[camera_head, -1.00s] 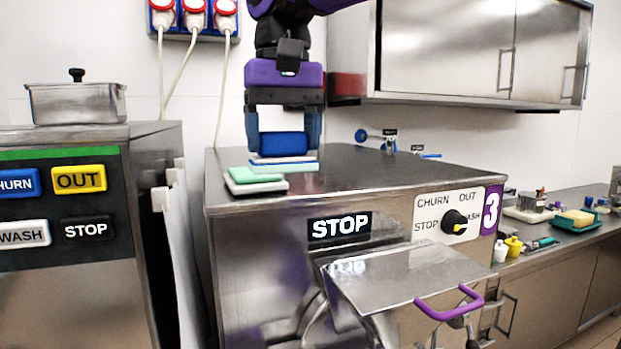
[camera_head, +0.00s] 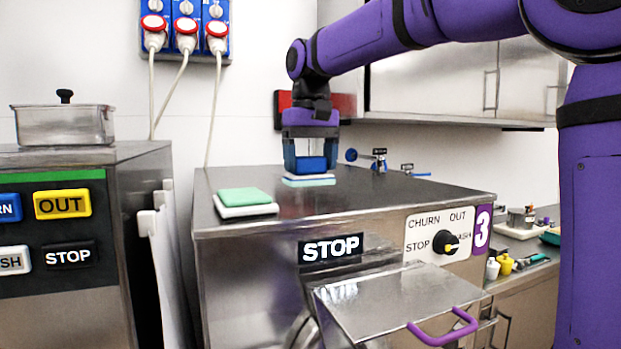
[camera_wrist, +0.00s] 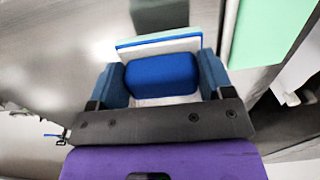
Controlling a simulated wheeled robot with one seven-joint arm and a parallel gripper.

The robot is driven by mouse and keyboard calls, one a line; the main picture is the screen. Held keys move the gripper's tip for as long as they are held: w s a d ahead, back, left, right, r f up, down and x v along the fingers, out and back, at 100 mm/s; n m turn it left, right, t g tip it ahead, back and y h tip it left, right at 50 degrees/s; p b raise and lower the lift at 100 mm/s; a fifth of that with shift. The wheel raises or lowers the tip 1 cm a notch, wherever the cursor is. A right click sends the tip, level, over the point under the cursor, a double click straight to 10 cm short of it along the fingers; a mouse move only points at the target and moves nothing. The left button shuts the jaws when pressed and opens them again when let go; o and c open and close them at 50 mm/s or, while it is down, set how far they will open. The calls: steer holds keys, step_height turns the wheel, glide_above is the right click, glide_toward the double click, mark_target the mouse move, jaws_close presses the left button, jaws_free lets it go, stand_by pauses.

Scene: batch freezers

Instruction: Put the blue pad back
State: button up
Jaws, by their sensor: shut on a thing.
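My gripper (camera_head: 311,168) points down over the steel top of machine 3 (camera_head: 400,190). It is shut on the blue pad (camera_head: 311,163), with one finger at each side. In the wrist view the blue pad (camera_wrist: 161,75) sits between the fingers (camera_wrist: 160,85). Right under it is a white and light-blue slab (camera_head: 308,181), which also shows behind the pad in the wrist view (camera_wrist: 150,47). I cannot tell whether pad and slab touch. A mint-green pad (camera_head: 240,196) lies on a white slab (camera_head: 246,211) to the left, apart from the gripper.
Small blue-handled taps (camera_head: 378,160) stand behind and right of the gripper. A wall cabinet (camera_head: 430,82) hangs at the back right. A lidded steel pan (camera_head: 64,124) stands on the left machine. The right part of machine 3's top is clear.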

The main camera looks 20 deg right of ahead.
mark_target(311, 175)
steer(key=shift+f, duration=1.75)
steer(key=o, duration=1)
steer(key=shift+f, duration=0.15)
steer(key=shift+o, duration=0.2)
step_height(311, 175, up, 12)
steer(key=shift+r, duration=0.15)
